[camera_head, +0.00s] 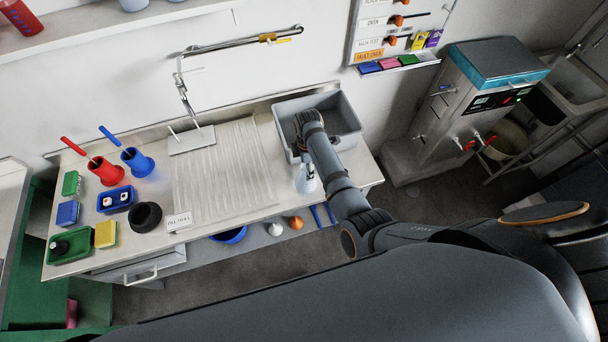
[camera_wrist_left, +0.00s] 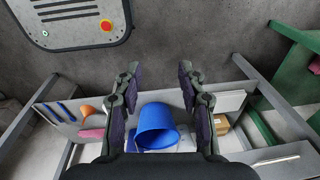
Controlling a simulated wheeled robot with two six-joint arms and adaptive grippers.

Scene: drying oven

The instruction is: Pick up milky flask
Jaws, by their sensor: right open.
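A small pale vessel (camera_head: 305,182), wider at the bottom, stands on the bench by the near side of the grey tub; it looks like the milky flask, but it is too small to be sure. My right arm reaches over the bench right beside it. My right gripper (camera_head: 301,127) is open over the grey tub (camera_head: 350,112); its fingertips are small and partly hidden by my wrist. My left gripper (camera_wrist_left: 158,72) is open and empty in the left wrist view, with the blue bucket (camera_wrist_left: 156,127) beyond its fingers.
A ribbed drainboard (camera_head: 222,165) lies left of the tub. Red (camera_head: 107,171) and blue (camera_head: 137,162) brush holders, a blue tray (camera_head: 116,199) and a dark round bowl (camera_head: 145,216) stand further left. A tap (camera_head: 184,95) rises behind. A machine with a blue lid (camera_head: 495,65) stands right.

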